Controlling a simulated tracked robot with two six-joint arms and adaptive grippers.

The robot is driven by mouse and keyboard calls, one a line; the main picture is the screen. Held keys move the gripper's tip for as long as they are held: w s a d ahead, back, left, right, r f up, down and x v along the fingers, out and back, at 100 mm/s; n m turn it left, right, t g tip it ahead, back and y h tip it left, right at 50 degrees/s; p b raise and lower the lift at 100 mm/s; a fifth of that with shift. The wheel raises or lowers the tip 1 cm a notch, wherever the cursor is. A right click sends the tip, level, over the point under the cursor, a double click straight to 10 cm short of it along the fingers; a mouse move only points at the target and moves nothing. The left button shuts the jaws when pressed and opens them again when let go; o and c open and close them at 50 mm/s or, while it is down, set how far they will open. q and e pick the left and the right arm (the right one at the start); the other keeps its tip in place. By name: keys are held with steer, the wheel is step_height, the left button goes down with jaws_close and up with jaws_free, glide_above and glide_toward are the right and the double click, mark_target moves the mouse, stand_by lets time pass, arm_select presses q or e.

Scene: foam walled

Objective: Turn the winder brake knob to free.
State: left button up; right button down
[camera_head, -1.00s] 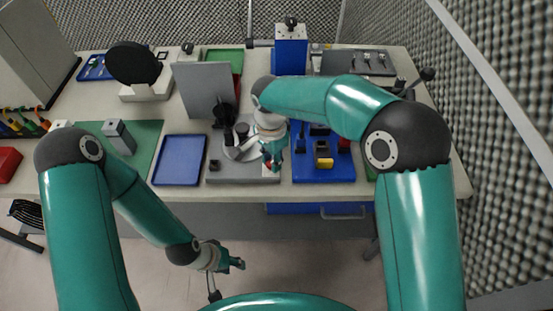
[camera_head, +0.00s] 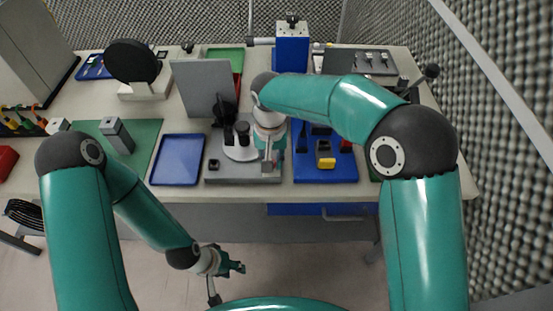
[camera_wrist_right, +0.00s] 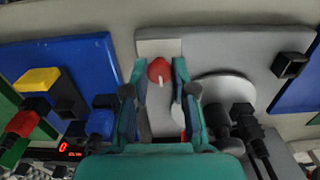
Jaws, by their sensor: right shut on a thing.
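The winder brake knob is red with a white pointer line. In the right wrist view the knob (camera_wrist_right: 159,68) sits on a pale plate at the edge of the grey winder base (camera_wrist_right: 225,62). My right gripper (camera_wrist_right: 160,74) has a finger on each side of the knob and is shut on it. The pointer line runs towards the gripper's palm. In the head view my right gripper (camera_head: 271,158) is over the front right of the grey base (camera_head: 230,173) and hides the knob. My left gripper (camera_head: 234,266) hangs empty and open in front of the bench.
A blue tray (camera_head: 178,160) lies left of the base. A blue board (camera_head: 325,174) with a yellow block (camera_head: 326,163) lies close on its right. An upright grey panel (camera_head: 203,88) and a dark disc (camera_head: 133,61) stand behind. Dark cables run near the right gripper.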

steer(key=n, duration=0.4)
steer(key=shift+s+f+n, duration=0.25)
steer(key=shift+n, duration=1.65)
steer(key=shift+d, duration=0.1)
steer(key=c, duration=0.9)
jaws_free()
steer(key=shift+r, duration=0.15)
steer(key=shift+c, duration=0.2)
steer(key=shift+w, duration=0.1)
steer(key=shift+w+r, duration=0.1)
steer(key=shift+r, duration=0.5)
step_height(320, 180, up, 11)
steer(key=shift+f, duration=0.15)
